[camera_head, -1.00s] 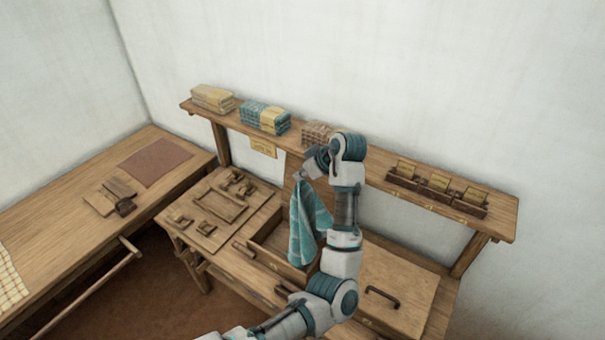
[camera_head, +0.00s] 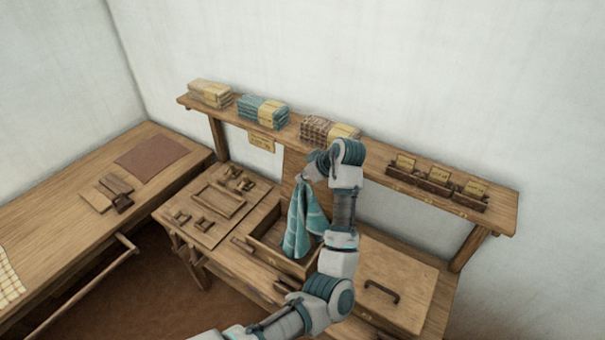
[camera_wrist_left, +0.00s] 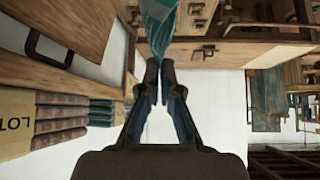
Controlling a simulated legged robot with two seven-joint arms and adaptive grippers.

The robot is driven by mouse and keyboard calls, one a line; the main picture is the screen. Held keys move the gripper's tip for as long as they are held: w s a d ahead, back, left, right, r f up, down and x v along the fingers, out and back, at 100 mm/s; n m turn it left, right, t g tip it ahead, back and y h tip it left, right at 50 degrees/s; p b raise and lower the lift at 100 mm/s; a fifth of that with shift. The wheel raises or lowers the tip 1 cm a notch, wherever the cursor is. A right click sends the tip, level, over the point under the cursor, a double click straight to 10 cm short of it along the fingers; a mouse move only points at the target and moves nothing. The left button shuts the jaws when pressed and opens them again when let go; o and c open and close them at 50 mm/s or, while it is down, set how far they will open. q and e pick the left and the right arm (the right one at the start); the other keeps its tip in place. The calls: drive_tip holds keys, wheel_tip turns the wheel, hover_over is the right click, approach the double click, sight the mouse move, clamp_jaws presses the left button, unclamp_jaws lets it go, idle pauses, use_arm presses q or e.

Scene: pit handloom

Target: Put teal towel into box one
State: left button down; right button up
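The teal towel (camera_head: 303,225) hangs in folds from my left gripper (camera_head: 307,176). Its lower end is over or just inside the open wooden box (camera_head: 266,244), whose lid (camera_head: 290,168) stands raised behind it; I cannot tell if the towel touches the box floor. In the left wrist view, my left gripper (camera_wrist_left: 158,72) has its fingers close together on the teal towel (camera_wrist_left: 158,22). A second wooden box (camera_head: 405,288) with a dark handle is closed, to the right of my left arm. I cannot read which box is one. My right gripper is not in view.
A shelf (camera_head: 390,160) above the bench carries teal towel stacks (camera_head: 258,110), brown checked stacks (camera_head: 314,130) and small card trays (camera_head: 435,180). A panel with small wooden parts (camera_head: 212,208) lies left of the open box. A side table (camera_head: 70,215) is further left.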

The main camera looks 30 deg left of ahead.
use_arm(q)
wheel_tip(320, 180, down, 29)
drive_tip(key=s+b, duration=0.1)
drive_tip(key=b, duration=0.7)
drive_tip(key=shift+s, duration=0.4)
idle(1.8)
drive_tip(key=shift+a+f, duration=0.1)
unclamp_jaws()
idle(0.5)
